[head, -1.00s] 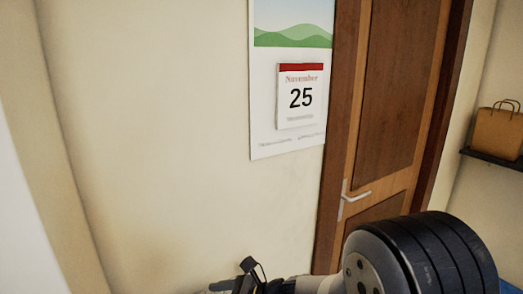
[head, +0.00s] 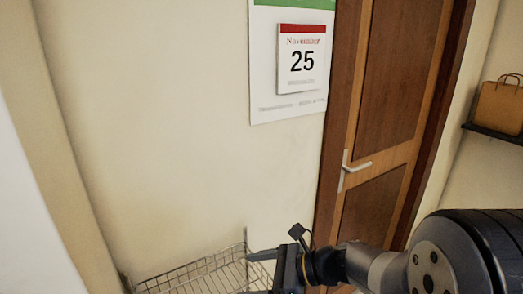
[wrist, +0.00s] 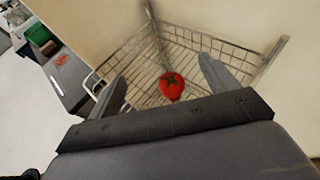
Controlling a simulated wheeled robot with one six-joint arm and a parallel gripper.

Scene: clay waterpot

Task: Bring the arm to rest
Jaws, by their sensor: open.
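My gripper (wrist: 165,85) is open in the wrist view, its two grey fingers spread wide apart. Nothing is between the fingers. A red tomato (wrist: 172,86) with a green top lies in a wire basket (wrist: 150,35) beyond the fingertips. In the head view my gripper (head: 268,262) is at the bottom centre, in front of the wire basket (head: 190,275), and the fingers are only partly visible there. The tomato is not visible in the head view.
A wooden door (head: 385,130) with a metal handle stands right of the basket. A calendar (head: 301,60) hangs on the wall. A brown bag (head: 499,105) sits on a shelf at the right. In the wrist view, a dark cabinet (wrist: 65,78) and a green item (wrist: 38,33) are at the left.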

